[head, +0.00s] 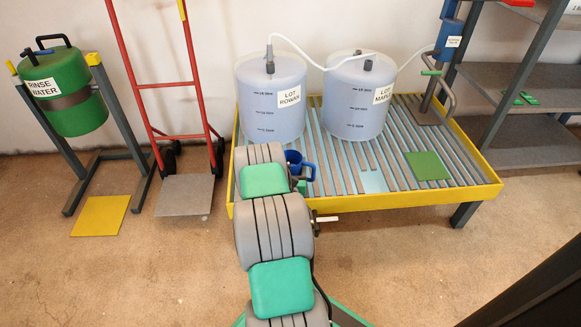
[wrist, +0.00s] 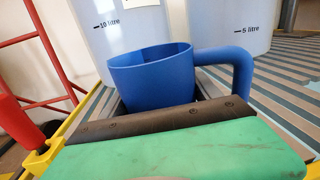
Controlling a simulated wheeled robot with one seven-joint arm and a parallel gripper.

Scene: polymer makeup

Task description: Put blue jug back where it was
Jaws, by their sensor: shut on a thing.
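The blue jug (head: 299,167) shows in the head view at the left front of the slatted stand, just beyond my arm. In the wrist view the blue jug (wrist: 155,76) is upright, its open rim up and its handle to the right. My gripper (wrist: 160,110) is shut on the jug's lower part; its fingertips are mostly hidden behind the gripper body. In the head view my arm covers the gripper. Whether the jug's base touches the slats is hidden. A light blue square (head: 373,181) and a green square (head: 427,166) lie on the slats.
Two translucent tanks, LOT ROWAN (head: 268,110) and LOT MAPLE (head: 357,110), stand behind the jug. The stand has a raised yellow rim (head: 400,201). A blue pump (head: 449,38) stands at its back right. A red hand truck (head: 140,85) and green drum (head: 62,95) are left.

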